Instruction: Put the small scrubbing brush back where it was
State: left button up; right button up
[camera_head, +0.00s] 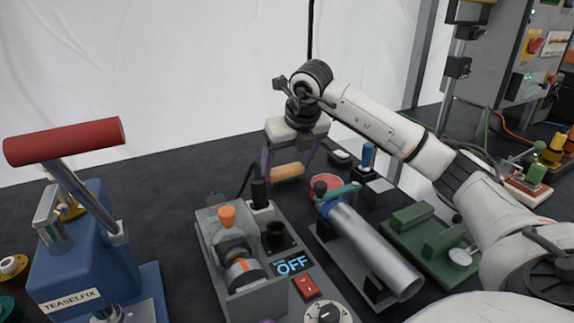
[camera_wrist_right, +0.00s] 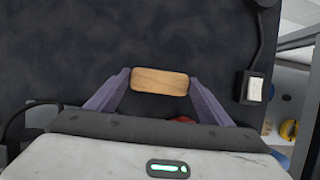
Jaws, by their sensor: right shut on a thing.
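The small scrubbing brush shows as a wooden block (camera_head: 287,171) between the fingers of my right gripper (camera_head: 287,170) in the head view. It also shows in the right wrist view (camera_wrist_right: 160,81), lying crosswise between the two purple fingertips. My right gripper is shut on it and points down above the back part of the dark table. The bristles cannot be made out. Whether the brush touches the table cannot be told. My left gripper is not in view.
A grey machine with an "OFF" display (camera_head: 292,264) stands in front of the brush. A red round dish (camera_head: 325,183) and a metal cylinder (camera_head: 375,250) are to the right. A blue press (camera_head: 85,240) with a red handle stands at left.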

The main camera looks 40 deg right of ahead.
jog(key=shift+f, duration=0.1)
jog(key=o, duration=1)
jog(key=shift+r, duration=0.25)
jog(key=p+v, duration=0.1)
jog(key=v, duration=1.1)
jog(key=shift+f, duration=0.1)
